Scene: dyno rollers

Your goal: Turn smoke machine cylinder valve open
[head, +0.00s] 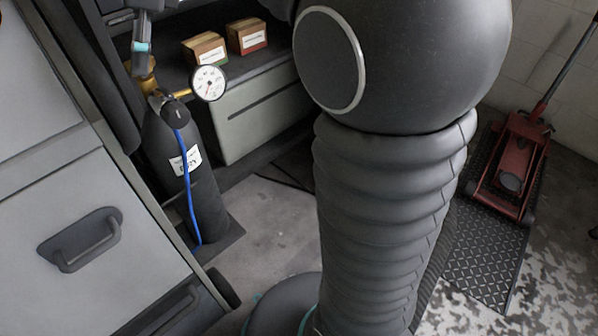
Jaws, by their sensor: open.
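The dark cylinder (185,180) stands upright at the left, with a white label on its front. My gripper (140,62), grey with a teal band, comes down from the top edge right over the brass valve. It is open. The valve's handle is hidden at the gripper, and I cannot tell whether they touch.
A grey drawer cabinet (80,250) stands close at the left. Behind the cylinder is a shelf with two small cardboard boxes (205,50) over a grey drawer (255,115). My arm fills the middle. A red floor jack (512,160) stands at the right. Some concrete floor is clear.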

